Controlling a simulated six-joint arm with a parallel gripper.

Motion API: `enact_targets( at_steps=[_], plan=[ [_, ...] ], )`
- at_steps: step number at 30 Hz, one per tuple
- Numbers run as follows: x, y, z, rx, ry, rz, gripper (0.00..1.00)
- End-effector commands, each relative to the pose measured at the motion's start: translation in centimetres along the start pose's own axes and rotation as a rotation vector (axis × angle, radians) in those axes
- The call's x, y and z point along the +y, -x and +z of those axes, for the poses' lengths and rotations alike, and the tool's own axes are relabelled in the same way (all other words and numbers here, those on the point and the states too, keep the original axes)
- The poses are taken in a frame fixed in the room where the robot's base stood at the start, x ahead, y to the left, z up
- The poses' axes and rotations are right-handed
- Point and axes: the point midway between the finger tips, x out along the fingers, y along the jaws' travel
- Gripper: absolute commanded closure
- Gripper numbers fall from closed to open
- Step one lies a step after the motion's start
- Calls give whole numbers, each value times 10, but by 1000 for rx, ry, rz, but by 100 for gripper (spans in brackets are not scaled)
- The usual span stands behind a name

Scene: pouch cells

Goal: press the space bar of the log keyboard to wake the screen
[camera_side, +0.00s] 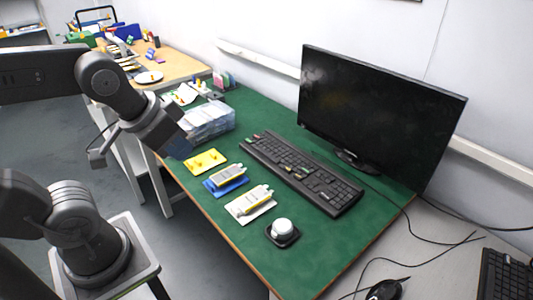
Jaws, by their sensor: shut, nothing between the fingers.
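The black log keyboard (301,172) lies on the green mat in front of the monitor, running diagonally. Some of its keys look coloured; its space bar is too small to make out for certain. The monitor screen (380,120) is dark. My gripper (180,148) is at the left, above the mat's left edge, pointing down to the right. It is shut and empty, well apart from the keyboard.
Between gripper and keyboard lie a stack of clear trays (208,122), a yellow plate (205,161), and pouch cells on a blue plate (226,181) and a white plate (250,205). A round white-topped item (282,229) stands nearer. A second keyboard (505,276) and mouse (385,290) are lower right.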

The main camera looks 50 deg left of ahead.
Motion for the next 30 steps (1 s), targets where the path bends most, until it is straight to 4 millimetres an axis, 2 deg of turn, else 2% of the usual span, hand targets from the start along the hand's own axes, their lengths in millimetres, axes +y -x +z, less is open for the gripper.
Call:
enact_targets(
  at_steps=[26, 30],
  plan=[
    [0, 0, 0, -1, 2, 1, 100],
    [3, -3, -10, -14, 44, 28, 100]
  ],
)
